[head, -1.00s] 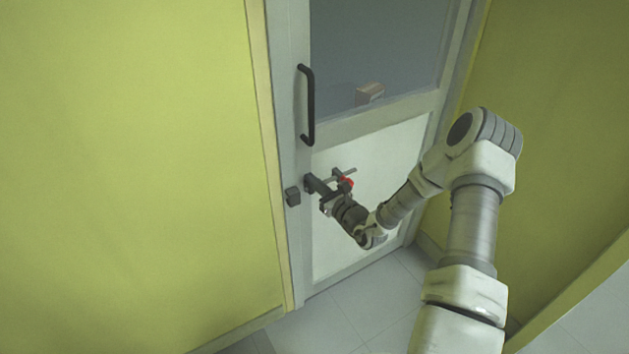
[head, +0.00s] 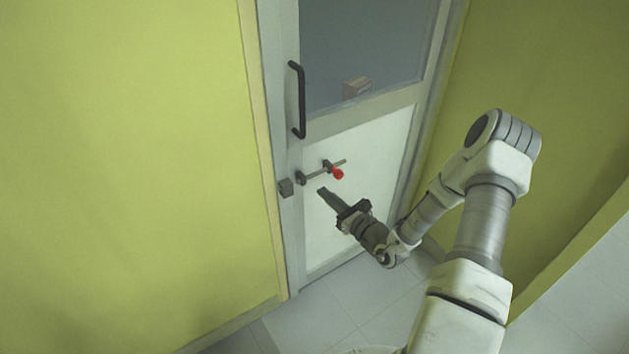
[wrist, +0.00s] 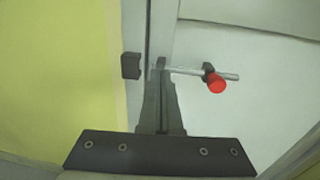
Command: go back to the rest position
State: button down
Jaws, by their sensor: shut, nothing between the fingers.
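My gripper (head: 323,192) is shut and empty, in front of the lower white panel of a door. It is apart from the bolt, below it in the head view. In the wrist view the closed fingers (wrist: 160,72) point at the door and hide part of the bolt's left end. The bolt is a thin grey rod (head: 318,173) with a red knob (head: 338,174); the knob also shows in the wrist view (wrist: 217,83). A dark block (head: 286,188) sits on the frame left of the rod, with a gap between them.
The door has a black vertical handle (head: 298,100) and a grey window (head: 370,45) above. A small brownish box (head: 356,87) shows through it. Yellow-green walls (head: 130,150) stand on both sides. The tiled floor (head: 310,325) in front is clear.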

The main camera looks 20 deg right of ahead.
jog(key=shift+v, duration=1.55)
jog(key=s+a+r+n+g+y, duration=0.5)
jog(key=a+r+n+g+y, duration=0.2)
jog(key=a+r+n+g, duration=0.35)
jog(key=s+a+r+n+g+h, duration=0.45)
jog(key=s+r+n, duration=0.45)
jog(key=s+n, duration=0.25)
jog(key=s+d+r+n+t+h, duration=0.4)
jog(key=s+d+r+n+h, duration=0.4)
jog(key=s+r+n+h, duration=0.15)
notch_tip(320, 180, up, 15)
jog(key=p, duration=1.5)
jog(key=shift+s, duration=0.2)
jog(key=shift+w+f, duration=0.1)
jog(key=shift+f, duration=0.05)
